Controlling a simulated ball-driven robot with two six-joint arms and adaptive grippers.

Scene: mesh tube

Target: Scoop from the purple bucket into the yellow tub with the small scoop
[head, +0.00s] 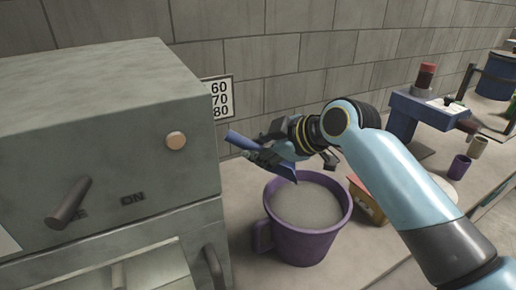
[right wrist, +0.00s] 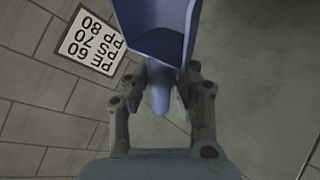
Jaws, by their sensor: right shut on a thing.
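The purple bucket (head: 268,212) stands on the counter, filled with grey material (head: 305,205) to a little below its rim. My right gripper (head: 272,153) is above and behind the bucket's left rim. It is shut on the handle of the small blue scoop (head: 243,141). In the right wrist view, the scoop (right wrist: 155,30) extends away from between the fingers (right wrist: 160,85). My left gripper is out of view.
A large grey machine (head: 110,130) with a lever and knob stands close on the left. A red and yellow box (head: 366,203) sits right of the bucket, partly behind my right arm. A blue device (head: 425,110) and a small purple cup (head: 459,167) are farther right.

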